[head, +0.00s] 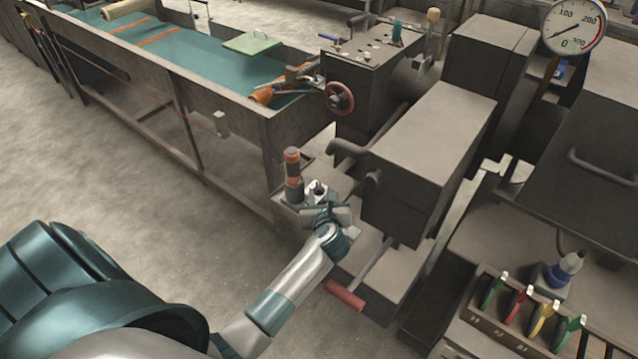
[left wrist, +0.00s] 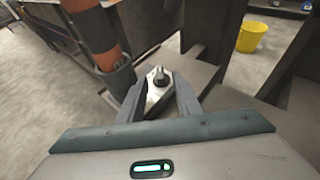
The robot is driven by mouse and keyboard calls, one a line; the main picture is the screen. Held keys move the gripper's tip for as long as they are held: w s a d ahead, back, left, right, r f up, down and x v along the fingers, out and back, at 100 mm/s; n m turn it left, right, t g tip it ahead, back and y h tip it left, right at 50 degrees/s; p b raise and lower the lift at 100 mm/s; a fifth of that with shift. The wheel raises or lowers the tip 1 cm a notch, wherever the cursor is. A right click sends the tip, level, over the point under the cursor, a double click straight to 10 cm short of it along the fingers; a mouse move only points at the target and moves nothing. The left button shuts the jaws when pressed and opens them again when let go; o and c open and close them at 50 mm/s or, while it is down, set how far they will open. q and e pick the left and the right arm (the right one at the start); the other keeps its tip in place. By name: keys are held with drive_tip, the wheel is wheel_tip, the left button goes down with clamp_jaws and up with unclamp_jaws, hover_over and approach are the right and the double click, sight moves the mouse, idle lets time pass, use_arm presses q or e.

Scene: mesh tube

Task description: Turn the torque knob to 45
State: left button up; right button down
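The torque knob (left wrist: 158,77) is a small dark knob on a pale plate (left wrist: 152,97). In the left wrist view it shows between and just beyond the fingertips of my left gripper (left wrist: 159,88). The fingers are apart, one on each side, and I cannot tell whether they touch the knob. In the head view my left gripper (head: 319,201) is at the knob plate, on the small grey stand beside an orange and dark upright cylinder (head: 292,168). The knob's markings are too small to read. My right gripper is not in view.
The orange and dark cylinder also stands close by in the left wrist view (left wrist: 92,30). A grey box (head: 425,150) rises right of the gripper. A red-handled lever (head: 346,296) juts out below. A round gauge (head: 573,25) is at top right. Open floor lies left.

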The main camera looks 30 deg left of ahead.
sight(319, 183)
use_arm(q)
drive_tip(key=shift+p+x, duration=0.5)
drive_tip(key=shift+x, duration=2.8)
drive_tip(key=shift+f, duration=0.1)
clamp_jaws()
